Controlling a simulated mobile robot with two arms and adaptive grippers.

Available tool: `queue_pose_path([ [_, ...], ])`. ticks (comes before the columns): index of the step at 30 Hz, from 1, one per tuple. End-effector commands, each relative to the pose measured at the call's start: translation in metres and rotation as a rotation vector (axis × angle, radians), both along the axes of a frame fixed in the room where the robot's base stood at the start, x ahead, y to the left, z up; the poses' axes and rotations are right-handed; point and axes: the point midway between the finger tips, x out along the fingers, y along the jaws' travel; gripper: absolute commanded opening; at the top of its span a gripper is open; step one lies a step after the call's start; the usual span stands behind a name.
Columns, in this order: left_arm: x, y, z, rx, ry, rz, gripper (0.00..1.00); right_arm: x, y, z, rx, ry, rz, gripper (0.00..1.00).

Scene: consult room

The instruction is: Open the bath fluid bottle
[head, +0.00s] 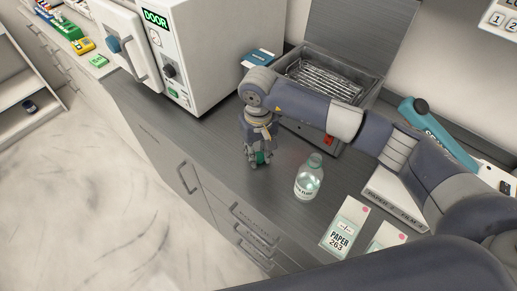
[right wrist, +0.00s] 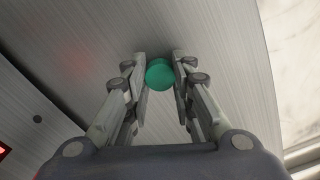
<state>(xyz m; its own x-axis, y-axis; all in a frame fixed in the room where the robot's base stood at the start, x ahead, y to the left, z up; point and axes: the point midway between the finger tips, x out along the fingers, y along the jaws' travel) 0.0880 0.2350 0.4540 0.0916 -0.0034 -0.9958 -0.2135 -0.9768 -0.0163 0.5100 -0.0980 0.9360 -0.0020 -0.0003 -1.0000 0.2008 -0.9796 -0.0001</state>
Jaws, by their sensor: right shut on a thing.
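The bath fluid bottle (head: 307,184), clear with a white label and pale liquid, stands upright on the grey counter. Its neck shows pale and see-through, with no green cap on it. My right gripper (head: 259,160) is to the left of the bottle, apart from it, pointing down close to the counter top. It is shut on a round green cap (right wrist: 160,74), seen between the fingertips in the right wrist view. I cannot tell whether the cap touches the counter. My left gripper is not in view.
Behind my right arm is an open metal bath (head: 375,88) with a wire basket. A white device (head: 205,50) with a DOOR display stands at the back left. Paper packs (head: 345,226) lie right of the bottle, near a PAPER & FILM box (head: 392,202). Counter left of the gripper is clear.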

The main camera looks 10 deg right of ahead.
Motion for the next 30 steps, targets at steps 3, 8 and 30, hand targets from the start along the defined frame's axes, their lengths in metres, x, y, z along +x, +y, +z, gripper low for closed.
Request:
queue_pose_path([
  [3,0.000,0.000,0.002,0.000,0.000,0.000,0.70,0.000,0.000,-0.003,0.001,-0.001,0.000,0.00],
  [8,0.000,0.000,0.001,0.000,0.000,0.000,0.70,0.000,0.000,-0.003,0.000,-0.001,0.000,0.00],
  [30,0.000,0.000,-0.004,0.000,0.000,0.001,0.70,0.002,0.000,0.004,0.000,-0.005,0.000,0.43],
])
